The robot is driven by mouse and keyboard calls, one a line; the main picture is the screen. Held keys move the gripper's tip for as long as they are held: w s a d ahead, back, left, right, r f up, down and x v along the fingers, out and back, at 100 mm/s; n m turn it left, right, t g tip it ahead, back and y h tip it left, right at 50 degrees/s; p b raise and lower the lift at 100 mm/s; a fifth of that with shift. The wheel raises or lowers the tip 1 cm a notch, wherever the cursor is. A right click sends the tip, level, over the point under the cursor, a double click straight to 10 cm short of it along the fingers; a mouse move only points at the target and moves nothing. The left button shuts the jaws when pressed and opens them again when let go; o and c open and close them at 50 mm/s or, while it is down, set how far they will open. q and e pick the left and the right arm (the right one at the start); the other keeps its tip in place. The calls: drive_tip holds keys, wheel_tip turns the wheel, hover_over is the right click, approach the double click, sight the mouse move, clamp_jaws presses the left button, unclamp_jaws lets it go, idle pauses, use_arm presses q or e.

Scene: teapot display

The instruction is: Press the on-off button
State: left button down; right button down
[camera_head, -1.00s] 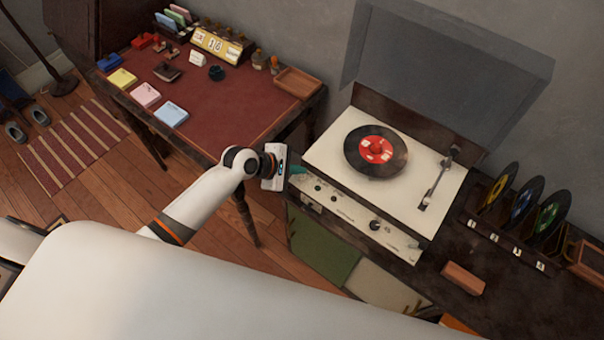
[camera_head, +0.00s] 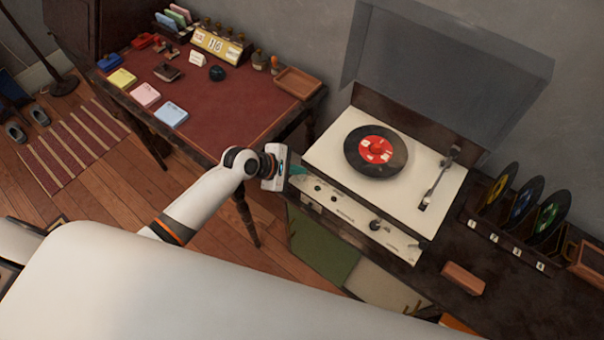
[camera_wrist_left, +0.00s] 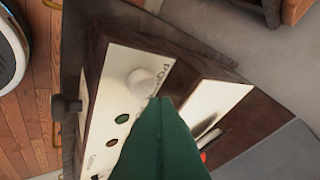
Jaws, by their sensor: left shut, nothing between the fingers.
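The record player (camera_head: 323,152) has a cream deck and a cream front panel with several small controls. My left gripper (camera_head: 301,171) is at the left end of that panel in the head view. Its green fingers (camera_wrist_left: 160,104) are shut and empty. In the left wrist view, a white round button (camera_wrist_left: 143,82) on the panel (camera_wrist_left: 128,62) lies just beyond and left of the fingertips, with lettering beside it that I cannot read clearly. I cannot tell whether the fingertips touch it. In the head view, the gripper hides this end of the panel. My right gripper is not in view.
A black record with a red label (camera_head: 376,150) lies on the deck, with the tonearm (camera_head: 436,186) to its right. A raised clear lid (camera_head: 440,75) stands behind. A brown block (camera_head: 462,278) lies at right. A desk (camera_head: 220,118) with stationery stands at left.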

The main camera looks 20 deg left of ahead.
use_arm(q)
drive_tip(key=shift+f, duration=0.35)
